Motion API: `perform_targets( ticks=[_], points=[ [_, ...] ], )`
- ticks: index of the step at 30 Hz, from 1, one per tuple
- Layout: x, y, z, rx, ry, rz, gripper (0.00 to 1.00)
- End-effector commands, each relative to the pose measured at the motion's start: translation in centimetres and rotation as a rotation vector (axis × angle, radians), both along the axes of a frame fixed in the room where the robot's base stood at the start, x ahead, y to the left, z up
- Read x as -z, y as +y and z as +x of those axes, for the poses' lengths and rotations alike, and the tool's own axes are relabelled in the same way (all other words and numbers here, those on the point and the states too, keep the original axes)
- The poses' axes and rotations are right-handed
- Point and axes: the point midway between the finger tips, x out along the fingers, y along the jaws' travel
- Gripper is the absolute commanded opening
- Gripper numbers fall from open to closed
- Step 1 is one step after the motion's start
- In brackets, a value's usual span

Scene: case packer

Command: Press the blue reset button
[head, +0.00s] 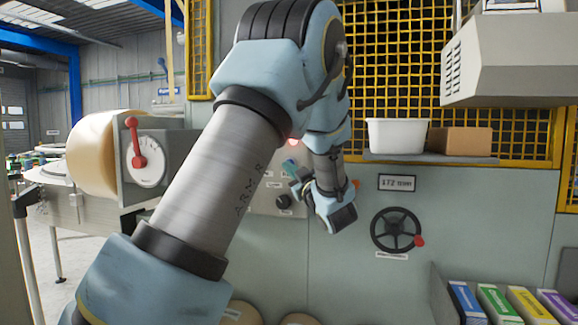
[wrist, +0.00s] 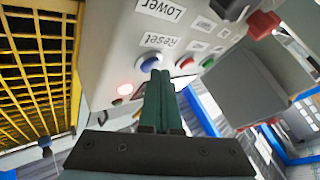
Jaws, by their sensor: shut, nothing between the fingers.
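The blue reset button (wrist: 150,63) shows in the wrist view on a grey panel, beside a label reading "Reset" (wrist: 158,41). My gripper (wrist: 161,75) is shut and empty, its green fingers together. The fingertips are just beside the blue button in the picture and slightly overlap its edge; I cannot tell whether they touch it. In the head view my gripper (head: 291,168) is in front of the grey control panel (head: 262,203), and the blue button cannot be made out there.
The panel also carries a lit red lamp (wrist: 125,89), a black knob (wrist: 232,8) and a red control (wrist: 262,24). In the head view a black handwheel (head: 397,230) is to the right, below a shelf with a white tub (head: 396,136) and a brown box (head: 460,141).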

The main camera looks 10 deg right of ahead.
Motion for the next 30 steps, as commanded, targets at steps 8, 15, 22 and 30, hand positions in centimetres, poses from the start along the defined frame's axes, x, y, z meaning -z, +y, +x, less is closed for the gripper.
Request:
perform_targets(
  ticks=[8,15,22,30],
  points=[
    [0.0,-0.1,0.3,0.000,0.000,0.001,0.00],
    [0.0,-0.1,0.3,0.000,0.001,0.001,0.00],
    [0.1,0.1,-0.2,0.000,0.001,0.000,0.00],
    [0.1,0.6,-1.2,0.001,0.001,0.000,0.00]
  ],
)
